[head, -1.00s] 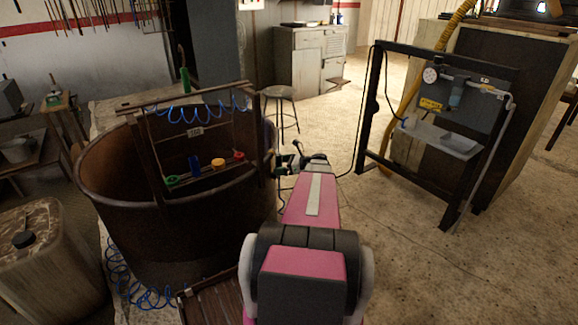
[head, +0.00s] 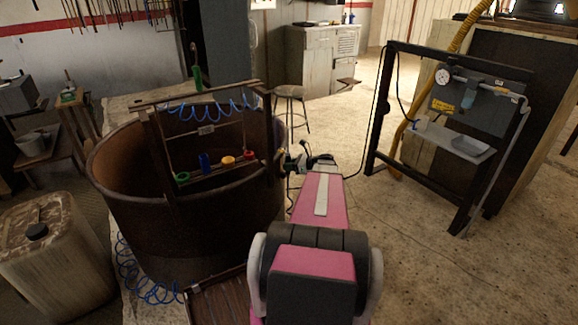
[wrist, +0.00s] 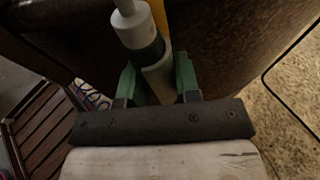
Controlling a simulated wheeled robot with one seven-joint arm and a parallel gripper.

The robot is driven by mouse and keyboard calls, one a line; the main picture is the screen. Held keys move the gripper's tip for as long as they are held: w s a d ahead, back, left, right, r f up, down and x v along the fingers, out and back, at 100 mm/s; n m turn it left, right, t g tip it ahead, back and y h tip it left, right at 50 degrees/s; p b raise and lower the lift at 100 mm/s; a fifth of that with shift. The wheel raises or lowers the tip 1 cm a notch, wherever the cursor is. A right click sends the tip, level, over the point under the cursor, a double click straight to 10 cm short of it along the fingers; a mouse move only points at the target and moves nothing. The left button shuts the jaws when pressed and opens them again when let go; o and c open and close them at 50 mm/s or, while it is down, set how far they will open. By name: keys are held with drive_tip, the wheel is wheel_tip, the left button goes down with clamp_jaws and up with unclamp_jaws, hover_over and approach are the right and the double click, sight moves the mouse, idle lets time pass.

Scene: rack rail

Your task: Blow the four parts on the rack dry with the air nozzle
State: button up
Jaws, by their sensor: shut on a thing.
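My gripper (head: 292,161) is beside the right post of the rack (head: 160,150), outside the big rusty tub's rim. In the wrist view its green fingers (wrist: 157,80) are shut on the air nozzle (wrist: 148,45), a pale grey and white piece with a dark band. The four parts sit in a row on the rack's lower rail: a green one (head: 182,178), a blue one (head: 205,164), an orange one (head: 228,162) and a red one (head: 249,155). They are left of my gripper. Whether they are wet is too small to tell.
The rusty tub (head: 200,225) stands below the rack. A blue coiled hose (head: 205,106) hangs along the rack's top. A jerrycan (head: 45,240) stands at left, a stool (head: 290,93) behind. A dark frame with a gauge panel (head: 480,95) stands at right, with open floor before it.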

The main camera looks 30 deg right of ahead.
sight(289, 155)
idle(0.3)
drive_tip(key=shift+r, duration=2.05)
drive_tip(key=f+v, duration=0.1)
drive_tip(key=v, duration=0.6)
drive_tip(key=shift+s+d+f, duration=0.35)
drive_tip(key=shift+s+d, duration=0.05)
drive_tip(key=shift+s, duration=0.1)
drive_tip(key=shift+d, duration=0.1)
